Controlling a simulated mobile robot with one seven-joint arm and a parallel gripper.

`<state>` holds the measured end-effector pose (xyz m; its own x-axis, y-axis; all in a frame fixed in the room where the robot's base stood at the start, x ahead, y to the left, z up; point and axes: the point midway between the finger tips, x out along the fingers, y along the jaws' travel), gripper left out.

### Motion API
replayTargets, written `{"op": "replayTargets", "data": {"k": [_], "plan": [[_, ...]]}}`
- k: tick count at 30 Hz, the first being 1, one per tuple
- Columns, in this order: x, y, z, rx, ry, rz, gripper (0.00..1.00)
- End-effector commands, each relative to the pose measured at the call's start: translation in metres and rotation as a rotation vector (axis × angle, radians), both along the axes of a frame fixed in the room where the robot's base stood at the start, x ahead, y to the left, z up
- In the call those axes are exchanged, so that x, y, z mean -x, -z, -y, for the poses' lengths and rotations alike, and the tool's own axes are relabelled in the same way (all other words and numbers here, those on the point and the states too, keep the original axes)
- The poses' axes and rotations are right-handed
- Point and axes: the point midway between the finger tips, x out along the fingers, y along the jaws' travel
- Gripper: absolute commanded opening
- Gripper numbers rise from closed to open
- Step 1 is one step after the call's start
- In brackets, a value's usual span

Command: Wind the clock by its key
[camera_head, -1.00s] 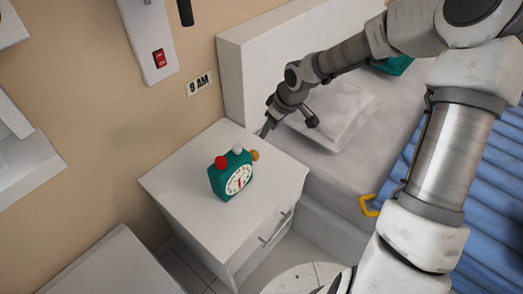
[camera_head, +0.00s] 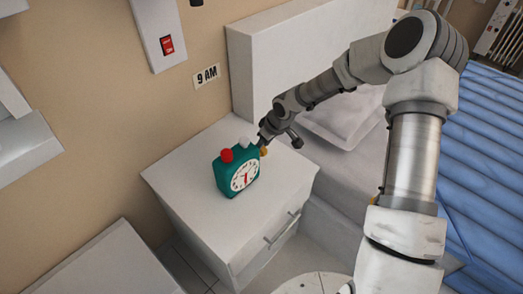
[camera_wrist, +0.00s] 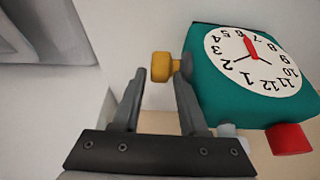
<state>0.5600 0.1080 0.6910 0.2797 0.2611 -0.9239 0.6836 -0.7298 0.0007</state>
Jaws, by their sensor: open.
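The teal clock (camera_head: 237,172) stands upright on the white nightstand, with a white face, a red knob and a white knob on top. In the wrist view the clock (camera_wrist: 212,85) appears upside down, at the right. Its yellow key (camera_wrist: 161,67) sticks out from the clock's side; in the head view the key (camera_head: 264,151) is partly hidden by my gripper. My gripper (camera_head: 263,141) is at the clock's key side. In the wrist view my gripper (camera_wrist: 157,88) is open, with the key just beyond and roughly between its fingertips. Contact with the key cannot be told.
The nightstand top (camera_head: 200,150) is otherwise clear. A bed with a white headboard (camera_head: 275,65) and blue cover (camera_head: 490,150) is at the right.

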Motion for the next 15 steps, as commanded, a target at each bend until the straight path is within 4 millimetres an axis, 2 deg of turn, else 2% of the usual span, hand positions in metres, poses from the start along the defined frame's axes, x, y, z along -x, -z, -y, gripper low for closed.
{"op": "replayTargets", "data": {"k": [1,5,14,15], "plan": [[-0.0018,0.0076,-0.0015,0.000,0.001,0.000,0.42],[-0.0042,0.0147,-0.0039,0.000,0.000,0.000,0.42],[-0.0050,0.0161,-0.0043,0.001,0.000,0.001,0.42],[-0.0050,0.0161,-0.0043,0.001,0.000,0.001,0.39]]}}
